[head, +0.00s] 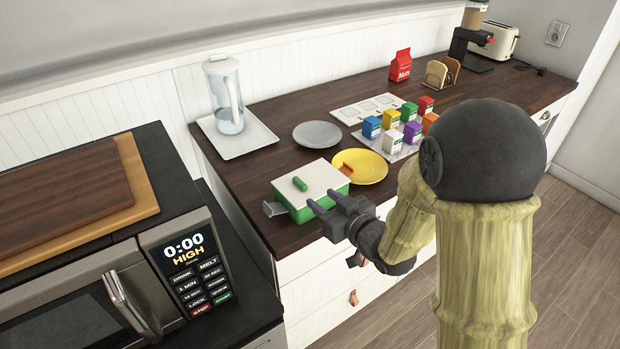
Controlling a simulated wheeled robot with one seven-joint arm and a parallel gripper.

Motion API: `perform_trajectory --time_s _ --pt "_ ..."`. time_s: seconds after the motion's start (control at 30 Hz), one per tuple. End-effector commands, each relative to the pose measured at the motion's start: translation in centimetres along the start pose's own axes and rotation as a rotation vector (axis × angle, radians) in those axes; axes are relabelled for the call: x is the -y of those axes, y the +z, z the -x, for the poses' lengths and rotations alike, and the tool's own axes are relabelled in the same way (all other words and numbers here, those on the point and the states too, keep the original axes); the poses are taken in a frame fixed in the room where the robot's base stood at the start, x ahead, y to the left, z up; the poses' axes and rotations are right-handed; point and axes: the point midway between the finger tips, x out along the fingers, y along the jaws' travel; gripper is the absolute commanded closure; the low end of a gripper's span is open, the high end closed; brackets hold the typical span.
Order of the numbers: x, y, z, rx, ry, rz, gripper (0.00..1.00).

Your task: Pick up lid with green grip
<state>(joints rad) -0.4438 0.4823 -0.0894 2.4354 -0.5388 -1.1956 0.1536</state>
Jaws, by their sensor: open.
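The lid (318,180) is a flat white square with a green grip (299,184) on its top. It sits on a green square pan (302,214) near the front left end of the dark counter. A grey handle sticks out at the pan's left. My gripper (314,215) is open and empty, at the front edge of the pan, below and right of the green grip. Its fingers point left. Whether they touch the pan I cannot tell.
A yellow plate (372,168) with an orange-brown piece stands close right of the pan. Behind are a grey plate (317,134) and a glass pitcher (225,97) on a white tray (256,138). Several small coloured cartons stand to the right. A microwave (100,290) is at the left.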

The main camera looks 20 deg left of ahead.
Motion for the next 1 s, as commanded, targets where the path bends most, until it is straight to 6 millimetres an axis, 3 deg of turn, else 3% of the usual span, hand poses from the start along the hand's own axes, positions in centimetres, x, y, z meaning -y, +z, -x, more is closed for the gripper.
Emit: perform_trajectory --time_s 0.2,0.3,0.73,1.0 --pt "0.1 -0.1 -3.8 0.001 -0.002 0.0 0.58" --pt "0.0 -0.1 -4.8 0.0 -0.001 0.0 0.58" --pt "0.0 0.0 -5.4 0.002 0.0 0.0 0.58" --pt "-0.2 0.0 -8.9 0.001 -0.002 0.001 0.58"
